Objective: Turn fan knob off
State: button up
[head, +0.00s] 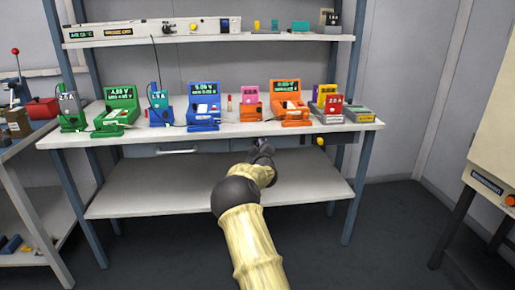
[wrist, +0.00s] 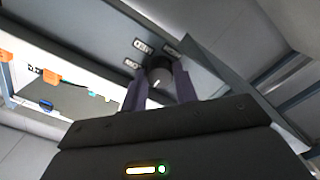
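The fan knob (wrist: 160,76) is a round dark knob on a grey panel (wrist: 110,35) in the wrist view. A small pale mark shows on its lower part. A LOW label (wrist: 132,64) and a MED label (wrist: 143,46) stand at its upper left; a third label (wrist: 170,46) above it is too small to read. No OFF label can be read. The purple fingers of my gripper (wrist: 161,82) stand on either side of the knob and appear to press on it. In the head view my gripper (head: 262,145) reaches under the bench front; the knob is hidden there.
The white bench top (head: 240,130) above my gripper carries several coloured meters, such as a blue one (head: 204,105). A lower shelf (head: 130,200) lies below, mostly bare. A drawer handle (head: 177,152) is left of my arm. A yellow knob (head: 319,141) hangs at the right.

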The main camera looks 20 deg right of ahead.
jog(key=o, duration=0.4)
jog(key=shift+s, duration=0.15)
jog(key=p+v, duration=0.3)
jog(key=v, duration=1.4)
jog(key=shift+s, duration=0.15)
